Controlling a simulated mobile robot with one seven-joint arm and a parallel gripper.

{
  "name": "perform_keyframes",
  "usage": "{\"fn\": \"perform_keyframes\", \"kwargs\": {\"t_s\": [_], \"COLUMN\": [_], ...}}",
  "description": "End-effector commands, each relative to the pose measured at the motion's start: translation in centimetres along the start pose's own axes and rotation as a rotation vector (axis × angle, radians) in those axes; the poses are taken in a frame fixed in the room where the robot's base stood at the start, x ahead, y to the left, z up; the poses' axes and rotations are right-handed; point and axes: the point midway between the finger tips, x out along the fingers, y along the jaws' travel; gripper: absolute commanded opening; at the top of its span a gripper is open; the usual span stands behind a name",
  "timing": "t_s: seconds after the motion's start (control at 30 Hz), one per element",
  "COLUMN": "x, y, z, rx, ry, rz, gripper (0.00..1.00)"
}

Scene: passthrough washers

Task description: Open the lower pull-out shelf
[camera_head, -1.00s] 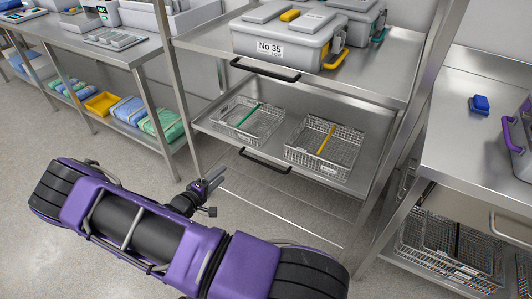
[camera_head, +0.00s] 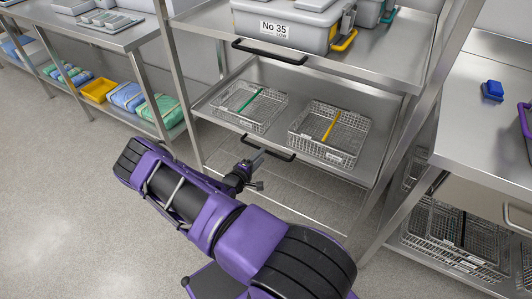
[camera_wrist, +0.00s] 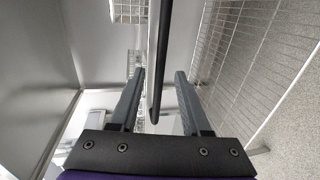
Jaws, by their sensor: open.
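The lower pull-out shelf (camera_head: 277,127) is a steel tray in the middle rack. It carries two wire baskets and has a black bar handle (camera_head: 281,156) on its front edge. The shelf front sits about in line with the rack's posts. My gripper (camera_head: 259,155) is at the handle's left-middle part in the head view. In the wrist view, my gripper (camera_wrist: 159,75) is open, and the dark handle bar (camera_wrist: 162,60) runs between its two fingers, with a gap on each side. The fingers are not closed on it.
An upper shelf (camera_head: 378,73) with its own black handle (camera_head: 268,51) and grey cases (camera_head: 285,25) is above. A wire basket with a green strip (camera_head: 240,112) and one with a yellow strip (camera_head: 340,145) stand on the lower shelf. Side tables flank the rack; floor (camera_head: 80,200) in front is clear.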

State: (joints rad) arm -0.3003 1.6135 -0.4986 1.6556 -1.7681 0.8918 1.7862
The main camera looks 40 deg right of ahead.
Motion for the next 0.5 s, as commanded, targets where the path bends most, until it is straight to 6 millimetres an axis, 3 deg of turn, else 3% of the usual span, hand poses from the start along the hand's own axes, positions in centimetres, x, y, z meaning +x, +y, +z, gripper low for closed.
{"fn": "perform_keyframes", "kwargs": {"t_s": [0.2, 0.5], "x": [3.6, 4.9], "y": [-0.1, 0.0], "z": [0.1, 0.0], "rx": [0.001, 0.001], "ry": [-0.002, 0.0], "rz": [0.0, 0.0], "gripper": [0.47, 0.47]}}
